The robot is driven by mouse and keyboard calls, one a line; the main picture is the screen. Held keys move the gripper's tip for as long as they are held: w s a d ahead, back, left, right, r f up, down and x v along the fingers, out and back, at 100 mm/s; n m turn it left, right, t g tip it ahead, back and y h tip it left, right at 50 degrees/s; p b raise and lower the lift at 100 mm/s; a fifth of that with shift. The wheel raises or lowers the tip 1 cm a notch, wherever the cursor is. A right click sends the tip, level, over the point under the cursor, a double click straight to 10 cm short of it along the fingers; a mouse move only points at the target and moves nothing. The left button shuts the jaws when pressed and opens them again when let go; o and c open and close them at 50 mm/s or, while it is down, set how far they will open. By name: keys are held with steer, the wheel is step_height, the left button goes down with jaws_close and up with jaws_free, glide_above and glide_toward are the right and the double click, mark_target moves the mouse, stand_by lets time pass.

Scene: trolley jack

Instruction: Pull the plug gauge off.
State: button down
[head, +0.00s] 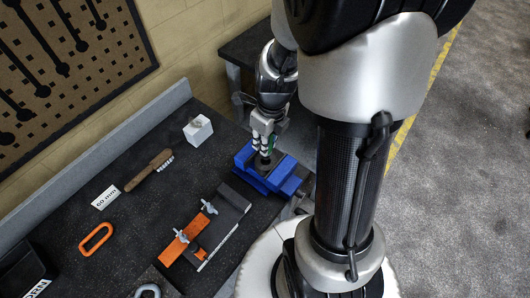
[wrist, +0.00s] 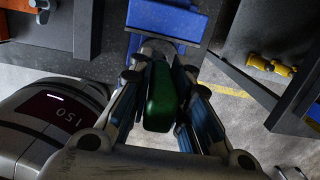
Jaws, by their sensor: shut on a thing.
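The plug gauge shows in the wrist view as a green handle (wrist: 160,98) between my fingers, with a grey round part (wrist: 157,47) beyond it. In the head view a bit of its green (head: 273,142) shows beside my gripper (head: 264,145). My gripper, also in the wrist view (wrist: 160,78), is shut on the green handle from both sides. It points down over the blue vise (head: 262,172) at the bench's right end. The vise shows at the top of the wrist view (wrist: 166,20). Whether the gauge's lower end is still seated is hidden.
On the dark bench lie a wooden brush (head: 149,172), a "60 mm" card (head: 105,197), an orange ring (head: 96,238), a white block (head: 198,130) and an orange-and-grey clamped fixture (head: 205,229). A pegboard (head: 60,60) hangs on the wall behind. Open floor lies right.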

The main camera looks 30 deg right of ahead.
steer(key=shift+r+p, duration=2.4)
steer(key=shift+r, duration=0.15)
steer(key=shift+f, duration=0.15)
